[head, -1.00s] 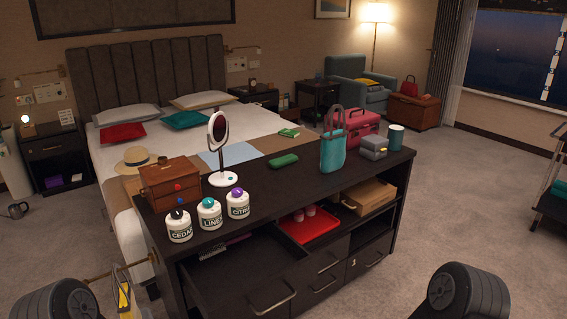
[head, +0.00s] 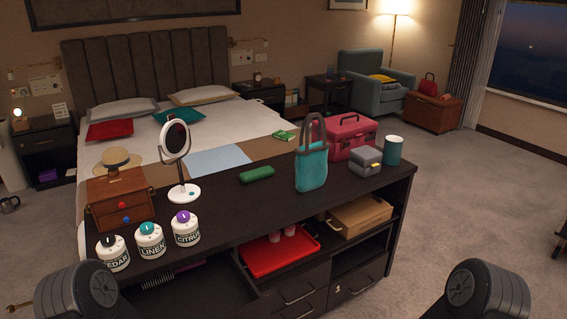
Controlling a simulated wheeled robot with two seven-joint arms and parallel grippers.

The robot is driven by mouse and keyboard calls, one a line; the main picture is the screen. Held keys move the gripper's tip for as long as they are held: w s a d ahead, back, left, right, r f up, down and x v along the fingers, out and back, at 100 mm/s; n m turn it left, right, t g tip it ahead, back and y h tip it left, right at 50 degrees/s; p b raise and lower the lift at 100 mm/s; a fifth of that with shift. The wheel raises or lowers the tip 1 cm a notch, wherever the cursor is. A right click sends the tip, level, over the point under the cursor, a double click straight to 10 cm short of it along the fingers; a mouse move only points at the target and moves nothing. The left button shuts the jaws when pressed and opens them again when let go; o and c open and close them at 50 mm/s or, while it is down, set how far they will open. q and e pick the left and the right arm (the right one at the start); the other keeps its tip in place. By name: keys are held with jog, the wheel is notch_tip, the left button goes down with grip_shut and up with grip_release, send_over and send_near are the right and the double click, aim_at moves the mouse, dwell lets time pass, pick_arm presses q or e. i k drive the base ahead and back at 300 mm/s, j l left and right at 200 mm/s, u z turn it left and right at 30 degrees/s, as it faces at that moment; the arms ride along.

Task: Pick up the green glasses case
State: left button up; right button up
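The green glasses case (head: 257,174) lies on the dark cabinet top (head: 237,203), toward its back edge. It is between the round mirror (head: 174,143) on its left and the teal handbag (head: 311,168) on its right. Nothing touches it. Parts of my two arms show at the bottom left and bottom right corners, well short of the case. Neither gripper's fingers are in view.
Three labelled jars (head: 150,240) and a wooden box (head: 119,200) stand at the left. A red case (head: 350,137), grey box (head: 365,161) and teal cup (head: 394,150) stand at the right. A drawer below is open. Cabinet top in front of the case is clear.

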aim_at(250, 176)
jog(key=i+l, duration=0.25)
jog(key=l, duration=0.15)
jog(key=i+l, duration=0.25)
jog(key=l, duration=0.2)
jog(key=i+l, duration=0.25)
jog(key=l, duration=0.15)
jog(key=i+l, duration=0.25)
jog(key=l, duration=0.15)
jog(key=i+l, duration=0.25)
jog(key=l, duration=0.2)
jog(key=i+l+u, duration=0.1)
jog(key=i+l, duration=0.15)
jog(key=l, duration=0.15)
